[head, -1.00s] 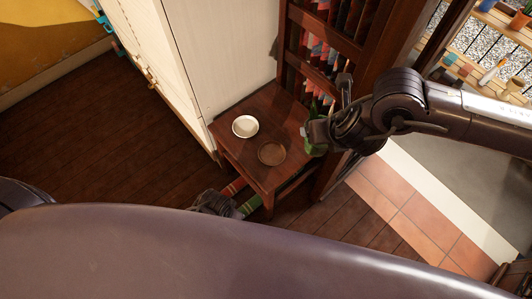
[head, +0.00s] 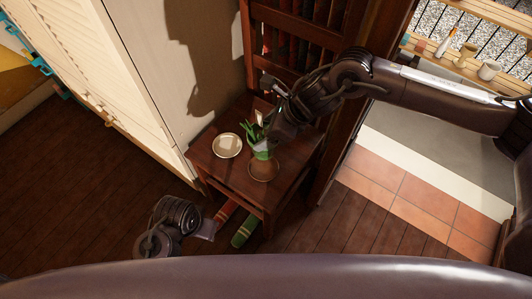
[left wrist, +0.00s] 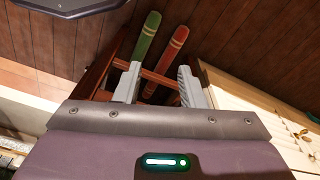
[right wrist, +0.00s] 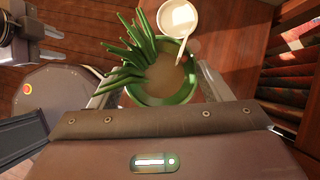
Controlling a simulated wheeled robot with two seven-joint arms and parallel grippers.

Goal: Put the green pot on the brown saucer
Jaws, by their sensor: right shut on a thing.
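The green pot (head: 262,152) with a spiky green plant is in my right gripper (head: 268,145). In the right wrist view the pot's green rim (right wrist: 165,98) sits between the two fingers, with brown soil inside. The brown saucer (head: 263,172) lies empty on the small wooden table. In the head view the pot overlaps the saucer's far edge; its height above the table is hard to tell. My left gripper (head: 208,230) is low beside the table. In the left wrist view its fingers (left wrist: 160,88) are apart with nothing held.
A white dish (head: 227,146) stands on the table (head: 222,172) left of the brown saucer. Red and green rolled or book-like things (head: 245,230) lie below the table. A louvred wardrobe (head: 140,70) is at left and a dark wooden shelf frame (head: 300,32) behind.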

